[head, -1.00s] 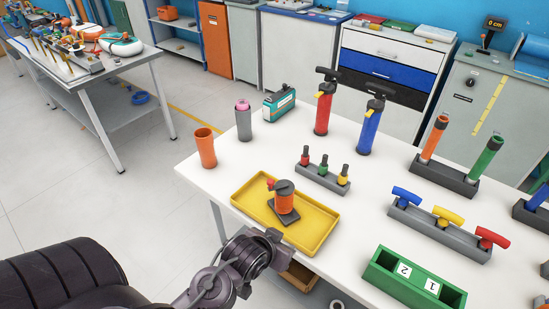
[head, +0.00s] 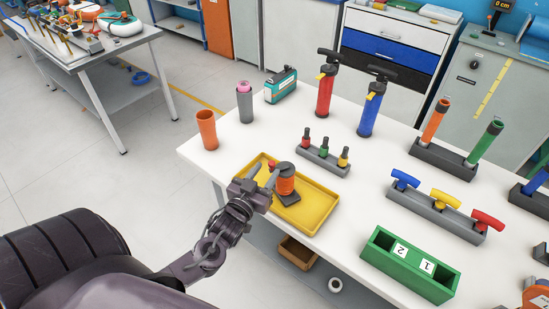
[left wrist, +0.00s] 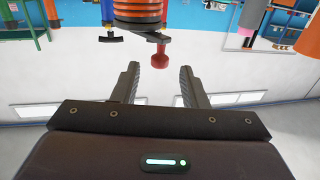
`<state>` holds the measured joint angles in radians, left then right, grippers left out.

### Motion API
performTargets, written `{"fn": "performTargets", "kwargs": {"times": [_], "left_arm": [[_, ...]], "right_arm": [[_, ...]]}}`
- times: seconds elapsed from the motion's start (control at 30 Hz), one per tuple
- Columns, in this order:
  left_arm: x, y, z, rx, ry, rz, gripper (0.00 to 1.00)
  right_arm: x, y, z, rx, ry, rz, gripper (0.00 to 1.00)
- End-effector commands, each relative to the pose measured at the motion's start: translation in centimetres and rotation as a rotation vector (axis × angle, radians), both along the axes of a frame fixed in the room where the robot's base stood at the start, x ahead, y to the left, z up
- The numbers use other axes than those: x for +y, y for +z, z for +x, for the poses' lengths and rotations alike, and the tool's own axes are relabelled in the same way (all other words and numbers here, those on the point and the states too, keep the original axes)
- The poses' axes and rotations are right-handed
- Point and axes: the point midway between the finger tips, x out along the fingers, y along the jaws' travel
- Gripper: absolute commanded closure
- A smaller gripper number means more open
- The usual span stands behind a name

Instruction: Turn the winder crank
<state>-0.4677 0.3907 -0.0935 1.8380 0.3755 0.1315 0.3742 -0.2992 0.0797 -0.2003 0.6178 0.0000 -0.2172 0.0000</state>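The winder, an orange spool (head: 286,185) with a dark cap, stands upright on a dark base in the yellow tray (head: 318,213). Its crank's red knob (head: 271,164) is on the spool's left side. My left gripper (head: 265,175) is over the tray's left part, beside the spool, with its fingers apart. In the left wrist view, the orange spool (left wrist: 138,12) appears at the top, and the red knob (left wrist: 160,56) shows just beyond and between the open fingertips (left wrist: 158,68). I cannot tell any contact. My right gripper is not in view.
An orange cup (head: 207,130) and a grey cylinder (head: 245,102) stand left of the tray. A grey rack (head: 322,161) with small coloured pegs is behind it. A green box (head: 408,266) stands to the right. White table is bare between.

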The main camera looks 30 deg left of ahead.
Motion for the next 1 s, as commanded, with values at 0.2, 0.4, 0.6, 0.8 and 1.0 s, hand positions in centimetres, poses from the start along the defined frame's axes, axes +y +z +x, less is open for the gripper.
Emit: {"fn": "performTargets", "kwargs": {"times": [0.2, 0.4, 0.6, 0.8, 1.0], "left_arm": [[0.4, 0.3, 3.5, -0.001, 0.001, 0.0, 0.6], [0.6, 0.2, 5.6, 0.001, -0.001, 0.0, 0.6], [0.7, 0.1, 6.2, 0.002, -0.001, 0.0, 0.6], [0.7, 0.0, 6.1, 0.002, -0.001, 0.0, 0.64], [0.7, 0.0, 6.1, 0.002, -0.001, 0.0, 0.9]], "right_arm": [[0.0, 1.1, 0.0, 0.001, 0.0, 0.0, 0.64], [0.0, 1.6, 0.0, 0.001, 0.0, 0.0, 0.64], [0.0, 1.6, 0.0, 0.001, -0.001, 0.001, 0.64], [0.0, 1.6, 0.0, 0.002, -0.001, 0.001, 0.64], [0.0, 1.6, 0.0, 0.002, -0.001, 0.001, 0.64]]}}
